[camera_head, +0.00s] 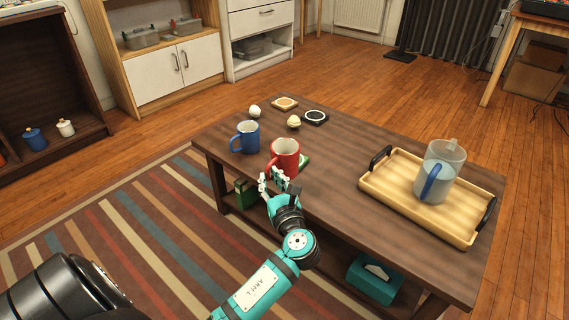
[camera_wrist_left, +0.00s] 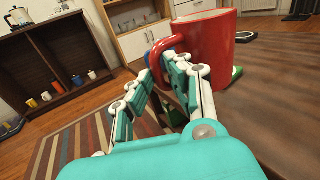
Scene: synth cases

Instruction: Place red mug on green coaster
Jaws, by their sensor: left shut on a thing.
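The red mug (camera_head: 285,152) is upright at the near left part of the dark table (camera_head: 340,190). My left gripper (camera_head: 274,181) is shut on the mug at its handle side, nearest me. In the left wrist view the fingers (camera_wrist_left: 166,72) are at the handle of the mug (camera_wrist_left: 208,50). The green coaster (camera_head: 304,161) shows only as a small part at the mug's right; the mug and gripper hide the rest. A green edge of it also shows in the left wrist view (camera_wrist_left: 237,72). I cannot tell whether the mug touches it.
A blue mug (camera_head: 246,137) stands close left of the red mug. Behind are a black coaster (camera_head: 315,117), a tan coaster (camera_head: 285,103) and two small pale round things (camera_head: 294,122). A wooden tray (camera_head: 386,205) with a jug (camera_head: 440,172) is at the right. The table's middle is clear.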

